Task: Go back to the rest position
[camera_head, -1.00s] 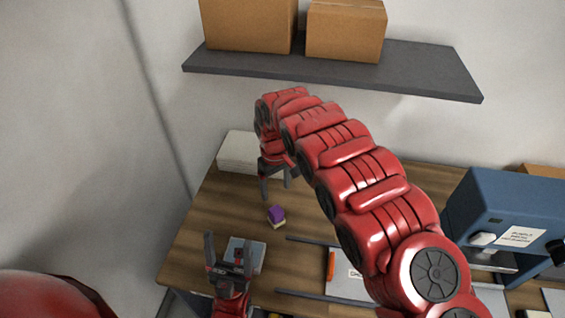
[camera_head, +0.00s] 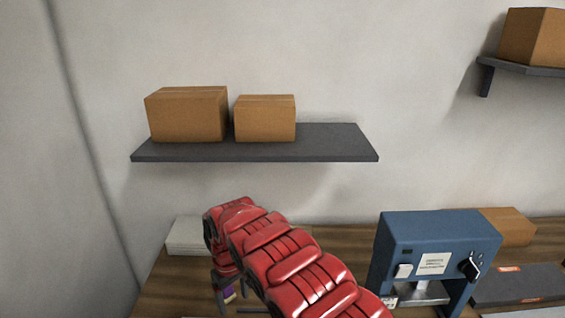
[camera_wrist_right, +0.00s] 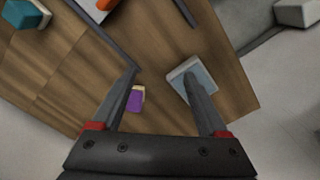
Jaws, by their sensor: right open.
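My right arm reaches in from the bottom of the head view, and its gripper (camera_head: 228,292) hangs low over the wooden table, partly hidden by the arm. In the right wrist view the right gripper (camera_wrist_right: 162,76) is open, with its two fingers wide apart and nothing held. A small purple and cream block (camera_wrist_right: 136,98) lies on the table below, beside the left-hand finger in the picture; a bit of it shows in the head view (camera_head: 229,294). A pale blue-grey pad (camera_wrist_right: 198,76) lies partly behind the other finger. My left gripper is out of view.
A dark shelf (camera_head: 330,148) with two cardboard boxes is on the wall above the arm. A blue machine (camera_head: 437,235) stands on the table to the right. A white stack (camera_head: 185,236) is at the back left. Dark rails (camera_wrist_right: 100,38) lie on the table.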

